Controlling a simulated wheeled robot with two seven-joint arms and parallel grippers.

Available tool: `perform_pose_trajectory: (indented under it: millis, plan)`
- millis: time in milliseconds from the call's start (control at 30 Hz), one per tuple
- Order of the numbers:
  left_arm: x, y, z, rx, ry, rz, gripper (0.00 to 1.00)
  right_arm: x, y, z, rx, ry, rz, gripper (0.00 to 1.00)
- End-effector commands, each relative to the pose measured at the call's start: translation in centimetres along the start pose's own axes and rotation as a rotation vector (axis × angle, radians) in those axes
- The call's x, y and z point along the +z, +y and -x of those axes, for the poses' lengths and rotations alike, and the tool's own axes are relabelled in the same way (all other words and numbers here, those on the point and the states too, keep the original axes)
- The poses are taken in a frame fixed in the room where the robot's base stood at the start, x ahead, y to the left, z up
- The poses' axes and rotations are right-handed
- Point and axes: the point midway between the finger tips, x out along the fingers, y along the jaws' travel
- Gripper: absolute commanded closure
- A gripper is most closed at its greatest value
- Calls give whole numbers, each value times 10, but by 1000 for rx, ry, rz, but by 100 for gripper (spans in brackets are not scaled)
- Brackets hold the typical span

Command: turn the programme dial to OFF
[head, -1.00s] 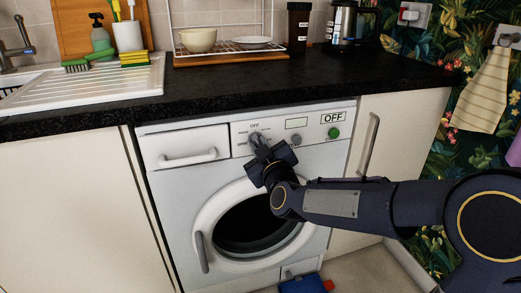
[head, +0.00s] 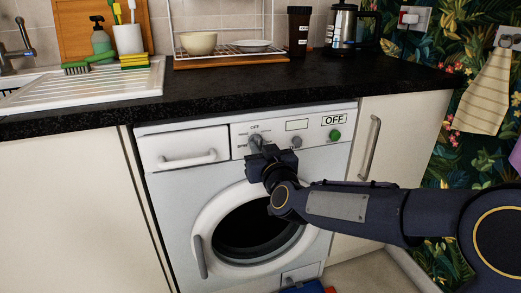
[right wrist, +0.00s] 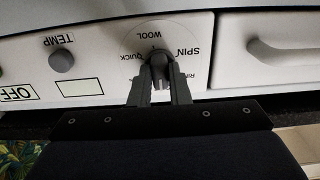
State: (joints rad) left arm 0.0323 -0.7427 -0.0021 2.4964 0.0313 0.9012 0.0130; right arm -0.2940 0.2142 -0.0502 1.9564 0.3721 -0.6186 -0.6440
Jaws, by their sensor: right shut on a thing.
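The programme dial (head: 256,140) is a grey knob on the white washing machine's control panel, below a small OFF mark. In the right wrist view the dial (right wrist: 159,60) shows upside down, with WOOL, SPIN and QUICK printed around it. My right gripper (head: 260,145) reaches it from the front right. Its fingers (right wrist: 160,68) are shut on the dial, one on each side, and hide part of it. I cannot tell exactly which mark the dial points at. A display plate (head: 334,120) at the panel's right reads OFF. My left gripper is not in view.
A second grey knob (head: 296,141), marked TEMP (right wrist: 62,61) in the wrist view, and a green button (head: 335,135) sit to the right. The detergent drawer (head: 185,148) is at the left. The black worktop (head: 230,88) overhangs the panel. The round door (head: 205,215) is below.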

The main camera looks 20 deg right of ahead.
Motion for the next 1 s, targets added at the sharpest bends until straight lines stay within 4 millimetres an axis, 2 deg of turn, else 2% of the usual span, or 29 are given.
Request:
perform_pose_trajectory:
  millis: [300, 333, 467, 767, 867, 1000]
  plan:
    - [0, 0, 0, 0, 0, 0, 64, 1, 0, 0, -1, -3, 0, 100]
    - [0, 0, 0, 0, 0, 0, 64, 1, 0, 0, -1, -3, 0, 80]
    - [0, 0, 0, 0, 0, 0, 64, 1, 0, 0, -1, -2, 0, 63]
    - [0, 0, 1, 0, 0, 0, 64, 0, 0, 1, 0, -1, 0, 62]
    - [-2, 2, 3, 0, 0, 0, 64, -2, 0, 10, 0, 0, 0, 62]
    - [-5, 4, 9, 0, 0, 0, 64, -3, 0, 33, -1, -1, 0, 62]
